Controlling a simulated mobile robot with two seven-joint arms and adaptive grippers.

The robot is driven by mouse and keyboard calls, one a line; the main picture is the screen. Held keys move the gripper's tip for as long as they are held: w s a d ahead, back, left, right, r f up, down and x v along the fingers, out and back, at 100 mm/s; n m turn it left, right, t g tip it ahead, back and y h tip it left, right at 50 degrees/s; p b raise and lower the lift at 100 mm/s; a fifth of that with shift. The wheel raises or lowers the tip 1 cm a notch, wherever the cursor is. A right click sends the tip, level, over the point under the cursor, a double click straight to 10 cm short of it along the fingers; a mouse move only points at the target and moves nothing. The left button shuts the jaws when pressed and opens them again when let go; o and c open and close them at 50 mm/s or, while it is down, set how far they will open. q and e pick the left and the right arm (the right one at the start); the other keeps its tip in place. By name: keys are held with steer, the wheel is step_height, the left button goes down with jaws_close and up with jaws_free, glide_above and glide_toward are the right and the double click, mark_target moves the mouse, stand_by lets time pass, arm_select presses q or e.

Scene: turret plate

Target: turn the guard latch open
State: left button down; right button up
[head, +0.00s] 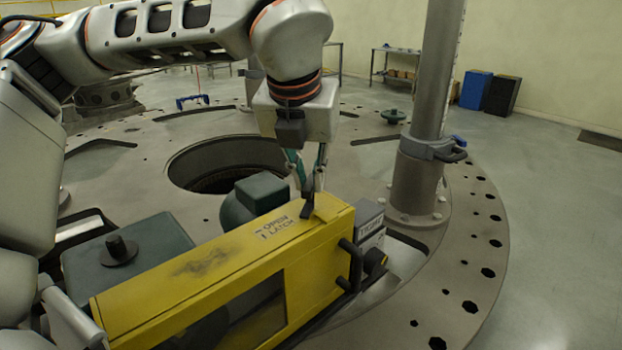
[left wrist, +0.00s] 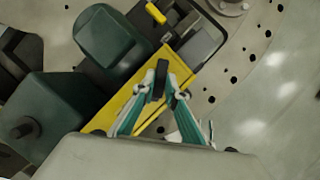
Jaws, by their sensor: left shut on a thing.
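The guard is a long yellow box (head: 180,275) with a dark window in its front side. Its top carries the printed words "1 OPEN LATCH". The guard latch (head: 306,211) is a small dark lever on the guard's top, just right of the lettering. My left gripper (head: 308,194) points down at it from above, shut on it. In the left wrist view the black latch (left wrist: 160,80) stands between the two teal-sided fingers (left wrist: 160,93) over the yellow guard (left wrist: 122,108). The fingers hide part of the latch. My right gripper is not in view.
A black handle (head: 350,265) sticks out at the guard's right end, beside a grey labelled box (head: 370,222). A dark green housing (head: 262,192) is behind the guard. A grey post (head: 425,130) rises at the right. The round plate (head: 465,255) has many holes.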

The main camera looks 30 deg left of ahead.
arm_select(q)
steer(key=m, duration=0.1)
steer(key=m+h, duration=0.1)
steer(key=m, duration=0.1)
steer(key=shift+a+m+h, duration=0.2)
steer(key=shift+m+h, duration=0.1)
steer(key=shift+a+m+h+p, duration=0.1)
steer(key=shift+m+h+p, duration=0.3)
steer(key=shift+m, duration=1.1)
steer(key=shift+r, duration=0.1)
steer(key=c, duration=2)
jaws_free()
steer(key=shift+c, duration=0.2)
steer(key=v, duration=1.2)
steer(key=shift+a, duration=0.2)
steer(key=shift+w, duration=0.1)
